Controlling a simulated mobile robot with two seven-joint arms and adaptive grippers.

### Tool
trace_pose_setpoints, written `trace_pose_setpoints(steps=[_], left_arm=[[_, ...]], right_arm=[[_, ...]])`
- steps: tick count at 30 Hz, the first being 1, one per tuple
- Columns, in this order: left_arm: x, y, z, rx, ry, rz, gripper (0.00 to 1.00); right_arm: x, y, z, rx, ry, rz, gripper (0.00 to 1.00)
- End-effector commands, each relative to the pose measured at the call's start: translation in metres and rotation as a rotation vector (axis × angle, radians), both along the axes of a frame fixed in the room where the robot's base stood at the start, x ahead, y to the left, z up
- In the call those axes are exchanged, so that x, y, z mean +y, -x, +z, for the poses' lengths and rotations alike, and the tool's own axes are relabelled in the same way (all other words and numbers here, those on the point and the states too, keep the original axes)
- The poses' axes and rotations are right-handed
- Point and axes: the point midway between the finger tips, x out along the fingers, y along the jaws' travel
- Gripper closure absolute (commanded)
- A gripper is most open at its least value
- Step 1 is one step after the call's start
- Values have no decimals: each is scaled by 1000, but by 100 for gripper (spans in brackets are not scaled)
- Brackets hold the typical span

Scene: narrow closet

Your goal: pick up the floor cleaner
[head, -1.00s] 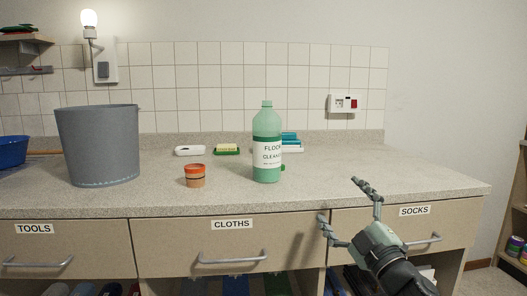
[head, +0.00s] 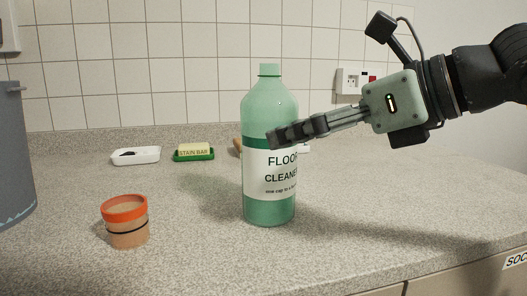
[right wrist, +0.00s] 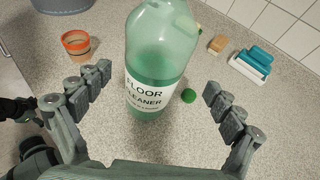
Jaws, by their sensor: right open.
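The floor cleaner (head: 268,208) is a green, see-through bottle with a white label, upright on the speckled counter. It also shows in the right wrist view (right wrist: 153,75). My right gripper (head: 285,133) reaches in from the right at the height of the bottle's upper body. One finger crosses in front of the bottle in the head view; the other is hidden there. In the right wrist view the open fingers (right wrist: 158,82) stand on either side of the bottle, with a visible gap at each side. My left gripper does not show in the head view.
An orange-rimmed pot (head: 127,222) stands left of the bottle. A grey bucket (head: 14,150) is at the left edge. A white dish (head: 135,155) and a stain bar (head: 193,151) lie behind. The front counter is clear.

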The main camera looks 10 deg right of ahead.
Motion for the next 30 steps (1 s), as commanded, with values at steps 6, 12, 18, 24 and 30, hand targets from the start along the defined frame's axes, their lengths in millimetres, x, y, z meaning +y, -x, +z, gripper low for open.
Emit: trace_pose_setpoints(steps=[6, 12, 18, 24, 30], left_arm=[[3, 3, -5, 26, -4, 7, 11], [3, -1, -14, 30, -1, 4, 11], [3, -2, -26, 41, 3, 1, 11], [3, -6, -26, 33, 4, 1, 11], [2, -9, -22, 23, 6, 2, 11]], right_arm=[[13, -13, -9, 2, -1, 5, 6], [32, -31, -25, 4, -3, 6, 6], [39, -43, -31, 2, -3, 4, 6], [39, -43, -31, 2, -3, 4, 8], [39, -43, -31, 2, -3, 4, 33]])
